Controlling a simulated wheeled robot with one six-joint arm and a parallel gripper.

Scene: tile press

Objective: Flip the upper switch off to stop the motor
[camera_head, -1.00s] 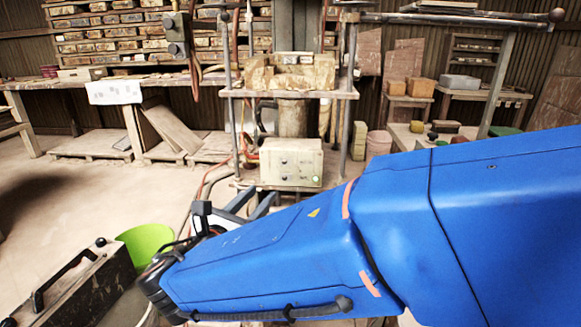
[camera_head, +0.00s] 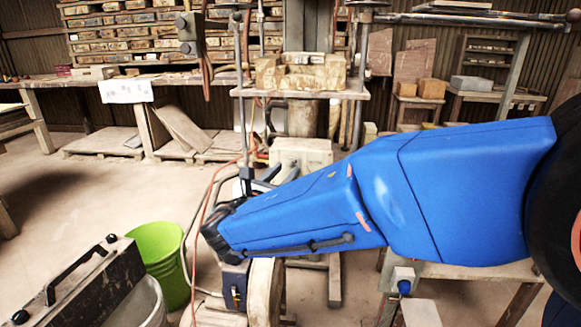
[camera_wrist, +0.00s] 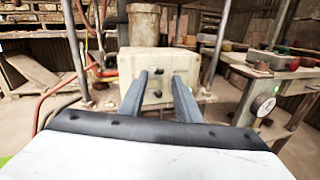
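A cream control box (camera_head: 303,150) stands under the press table; my gripper and arm cover its lower part in the head view. In the wrist view the box (camera_wrist: 134,66) is straight ahead, with small dark knobs or switches and green spots on its front. In the head view my gripper (camera_head: 268,180) is partly hidden by my blue arm.
Metal posts and a red hose (camera_head: 206,205) run beside the box. A green bucket (camera_head: 160,250) stands at lower left near a black-handled case (camera_head: 75,280). A grey switch unit (camera_head: 189,35) hangs at upper left. A side table (camera_wrist: 265,72) stands right. Floor at left is clear.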

